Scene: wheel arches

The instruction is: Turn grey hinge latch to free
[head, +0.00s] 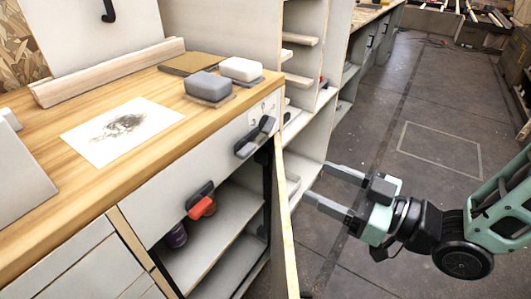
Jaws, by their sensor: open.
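The grey hinge latch (254,138) is a dark grey handle on the cabinet front, just under the worktop edge and above the open door. It sits tilted, its upper end to the right. A small marked plate (262,108) is above it. My gripper (316,181) is at the right, its two grey fingers apart and pointing left. It is empty and appears clear of the latch, to its right and lower in the picture, beyond the open door's edge.
The open cabinet door (286,225) stands edge-on between the latch and my gripper. The wooden worktop (60,185) holds sanding blocks (208,86) and a paper (120,130). Floor at right is mostly clear.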

